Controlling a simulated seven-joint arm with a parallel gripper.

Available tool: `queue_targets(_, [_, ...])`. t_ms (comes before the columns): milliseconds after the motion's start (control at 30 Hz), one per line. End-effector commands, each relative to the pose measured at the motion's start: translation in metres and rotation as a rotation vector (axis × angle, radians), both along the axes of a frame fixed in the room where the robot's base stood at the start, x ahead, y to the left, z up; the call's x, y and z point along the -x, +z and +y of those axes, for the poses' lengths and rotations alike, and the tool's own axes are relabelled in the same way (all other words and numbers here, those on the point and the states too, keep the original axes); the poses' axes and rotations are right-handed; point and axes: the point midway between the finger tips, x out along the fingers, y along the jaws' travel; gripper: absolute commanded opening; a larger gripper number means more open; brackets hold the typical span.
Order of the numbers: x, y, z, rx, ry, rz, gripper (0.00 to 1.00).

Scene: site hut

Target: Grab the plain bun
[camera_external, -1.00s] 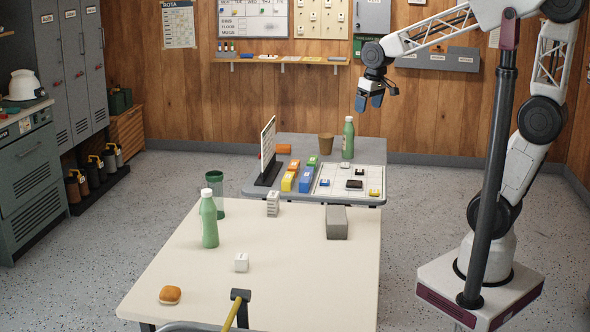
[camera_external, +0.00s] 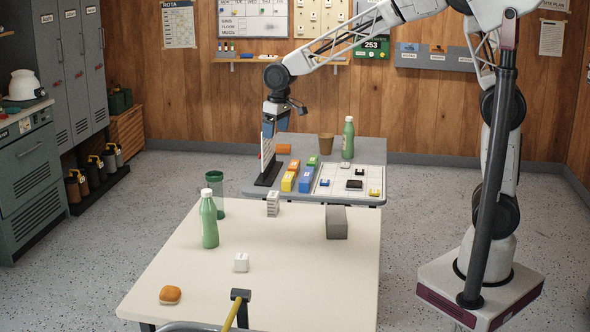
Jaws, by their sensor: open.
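The plain bun (camera_external: 170,295) is a small round brown-orange roll with a paler side. It lies at the near left corner of the cream table (camera_external: 310,285). My gripper (camera_external: 270,128) has blue fingertips and hangs pointing down in front of the white upright board on the grey table behind. It is open, with nothing seen between its fingers, and is far behind and above the bun. Part of the upright board is hidden behind my gripper.
The grey table (camera_external: 310,196) holds coloured blocks, another bottle and a cup.

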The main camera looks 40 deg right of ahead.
Motion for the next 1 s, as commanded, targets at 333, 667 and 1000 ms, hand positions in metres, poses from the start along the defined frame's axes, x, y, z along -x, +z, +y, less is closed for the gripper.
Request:
queue_targets(333, [0.003, -0.049, 0.127, 0.015, 0.099, 0.022, 0.89])
queue_targets(667, [0.030, -0.105, 0.244, 0.030, 0.188, 0.041, 0.89])
queue_targets(1000, [0.083, -0.173, 0.360, 0.050, 0.281, 0.057, 0.89])
